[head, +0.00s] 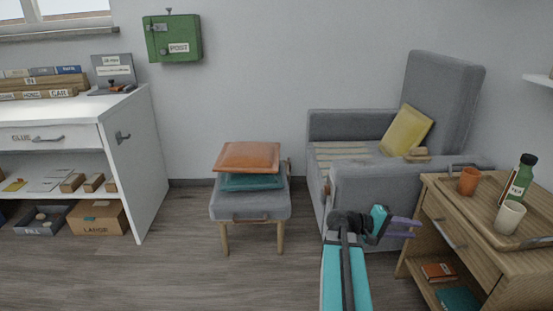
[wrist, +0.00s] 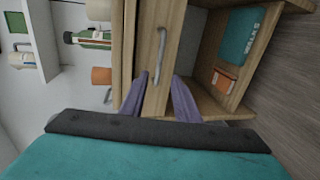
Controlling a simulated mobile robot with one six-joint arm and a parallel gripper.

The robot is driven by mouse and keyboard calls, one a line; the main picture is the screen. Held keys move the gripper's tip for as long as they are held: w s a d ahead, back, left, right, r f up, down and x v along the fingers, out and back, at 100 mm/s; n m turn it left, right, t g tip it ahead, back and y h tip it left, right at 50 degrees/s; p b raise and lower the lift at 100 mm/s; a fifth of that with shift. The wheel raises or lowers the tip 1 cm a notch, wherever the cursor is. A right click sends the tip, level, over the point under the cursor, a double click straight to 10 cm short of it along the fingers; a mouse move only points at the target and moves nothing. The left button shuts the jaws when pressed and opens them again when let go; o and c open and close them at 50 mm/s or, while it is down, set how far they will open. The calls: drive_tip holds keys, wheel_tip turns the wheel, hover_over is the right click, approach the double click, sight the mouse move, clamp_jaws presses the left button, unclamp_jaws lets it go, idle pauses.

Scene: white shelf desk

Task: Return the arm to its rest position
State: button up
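My arm reaches up from the bottom of the head view, in front of the grey armchair (head: 365,190). My gripper (head: 417,228) has purple fingers and points right, toward the wooden cart (head: 520,262). In the wrist view my gripper (wrist: 161,78) has its two fingers spread with nothing held between them. The cart's drawer handle (wrist: 161,55) shows in line with the gap, past the fingertips. In the head view the fingertips are left of the drawer front (head: 447,233), seemingly apart from it.
On the cart's tray top stand an orange cup (head: 468,181), a white cup (head: 509,217) and a green bottle (head: 520,178). Books (head: 458,300) lie on its lower shelf. A stool (head: 250,205) with cushions stands left of the armchair. Floor (head: 195,265) before the white desk is clear.

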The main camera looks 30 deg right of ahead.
drive_tip(key=w+a+r+n+t+p, duration=0.2)
drive_tip(key=w+a+n+t+p, duration=0.1)
drive_tip(key=w+a+p, duration=0.6)
drive_tip(key=w+a+f+n+t+y+p, duration=0.1)
drive_tip(key=a+f+n+p, duration=0.15)
drive_tip(key=a+p, duration=0.3)
drive_tip(key=w+a+f+n+y+p, duration=0.1)
drive_tip(key=a+f+p, duration=0.25)
drive_tip(key=a, duration=0.25)
drive_tip(key=s+a+f+y+p, duration=0.3)
drive_tip(key=s+a+y+p, duration=0.1)
drive_tip(key=a, duration=0.8)
drive_tip(key=s+a+f+g+y+p, duration=0.1)
drive_tip(key=s+a+f+y+p, duration=0.3)
drive_tip(key=a, duration=0.8)
drive_tip(key=s+a+f+g+y+p, duration=0.1)
drive_tip(key=s+a+f+y+p, duration=0.2)
drive_tip(key=s+a, duration=0.5)
drive_tip(key=a+f+m+p, duration=0.1)
drive_tip(key=a+p, duration=0.1)
drive_tip(key=a, duration=0.2)
drive_tip(key=shift+a+f+y+p, duration=0.25)
drive_tip(key=shift+a+y+p, duration=0.1)
drive_tip(key=shift+a+y, duration=0.05)
